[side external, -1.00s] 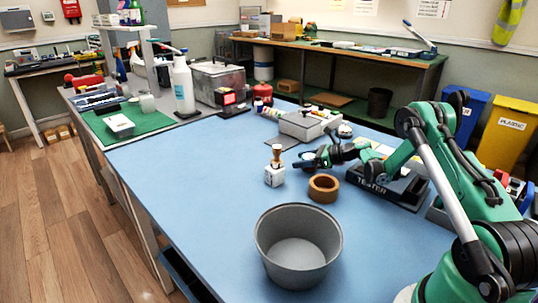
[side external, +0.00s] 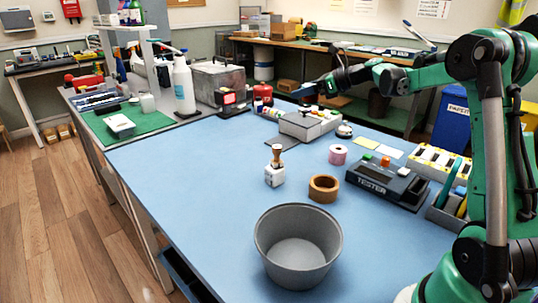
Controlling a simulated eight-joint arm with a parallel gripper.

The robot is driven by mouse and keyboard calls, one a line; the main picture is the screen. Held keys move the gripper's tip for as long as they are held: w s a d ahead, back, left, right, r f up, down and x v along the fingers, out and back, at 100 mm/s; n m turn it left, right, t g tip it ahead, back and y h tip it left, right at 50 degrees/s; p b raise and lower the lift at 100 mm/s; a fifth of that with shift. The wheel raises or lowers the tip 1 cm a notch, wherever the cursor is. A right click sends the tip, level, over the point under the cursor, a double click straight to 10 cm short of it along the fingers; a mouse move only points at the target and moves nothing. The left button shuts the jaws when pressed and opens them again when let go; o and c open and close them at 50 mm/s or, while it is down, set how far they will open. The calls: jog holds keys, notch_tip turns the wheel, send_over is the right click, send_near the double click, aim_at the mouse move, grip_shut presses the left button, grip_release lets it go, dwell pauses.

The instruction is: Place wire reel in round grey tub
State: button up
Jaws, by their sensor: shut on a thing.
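The round grey tub (side external: 264,250) stands upright and empty at the front of the blue table. My gripper (side external: 303,91) is high over the far part of the table, well away from the tub. It is shut on a small dark blue thing, which is too small and blurred to identify surely as the wire reel. A brown ring-shaped roll (side external: 323,188) lies just behind the tub.
The black tester (side external: 384,185) is to the right. A grey box (side external: 309,123) is at the back, below my gripper. The table's left front is clear.

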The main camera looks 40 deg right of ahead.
jog(key=s+a+r, duration=0.2)
jog(key=a+r, duration=0.1)
jog(key=a, duration=0.7)
jog(key=s+a+r+m+h, duration=0.1)
jog(key=s+a+r, duration=0.2)
jog(key=a, duration=0.8)
jog(key=shift+s+r, duration=0.15)
jog(key=shift+r, duration=0.1)
jog(key=shift+n+y, duration=0.5)
jog(key=w+d+f, duration=0.1)
jog(key=d+f, duration=0.1)
jog(key=d, duration=0.5)
jog(key=w+d+f, duration=0.2)
jog(key=d, duration=0.5)
jog(key=w+d+f, duration=0.2)
jog(key=d, duration=0.5)
jog(key=shift+d+f, duration=0.3)
jog(key=shift+d, duration=0.1)
send_over(303, 169)
notch_tip(303, 169, down, 16)
jog(key=shift+f, duration=2.15)
